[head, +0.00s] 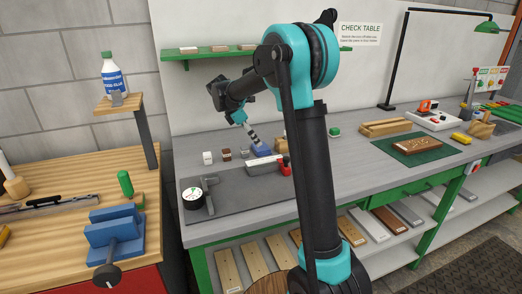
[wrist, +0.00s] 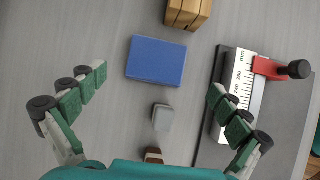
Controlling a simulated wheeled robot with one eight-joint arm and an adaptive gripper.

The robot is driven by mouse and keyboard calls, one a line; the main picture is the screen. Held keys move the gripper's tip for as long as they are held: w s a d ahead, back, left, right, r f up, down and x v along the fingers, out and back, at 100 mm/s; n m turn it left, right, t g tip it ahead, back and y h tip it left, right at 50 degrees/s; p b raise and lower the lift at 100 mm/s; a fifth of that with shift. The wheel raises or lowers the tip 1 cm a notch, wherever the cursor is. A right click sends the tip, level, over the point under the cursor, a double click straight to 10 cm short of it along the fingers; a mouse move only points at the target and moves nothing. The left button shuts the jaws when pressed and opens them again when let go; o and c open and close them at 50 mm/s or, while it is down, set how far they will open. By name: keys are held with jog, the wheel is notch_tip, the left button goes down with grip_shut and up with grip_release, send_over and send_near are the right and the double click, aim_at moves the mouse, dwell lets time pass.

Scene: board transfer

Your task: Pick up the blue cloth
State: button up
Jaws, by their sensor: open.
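The blue cloth (wrist: 156,61) looks like a flat, folded blue rectangle lying on the grey table in the wrist view. In the head view my gripper (head: 250,136) reaches down just above the cloth. The fingers do not appear to touch it.
A wooden block (wrist: 187,12) lies just beyond the cloth. A small grey block (wrist: 162,117) and a brown-and-white block (wrist: 153,154) lie nearer. A measuring fixture (wrist: 237,75) with a red clamp (wrist: 267,68) stands at right. Table left of the cloth is clear.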

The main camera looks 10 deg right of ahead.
aim_at(261, 149)
jog(key=x, duration=0.5)
jog(key=shift+w+r, duration=0.1)
jog(key=shift+w, duration=0.05)
jog(key=shift+c, duration=0.5)
jog(key=c, duration=1)
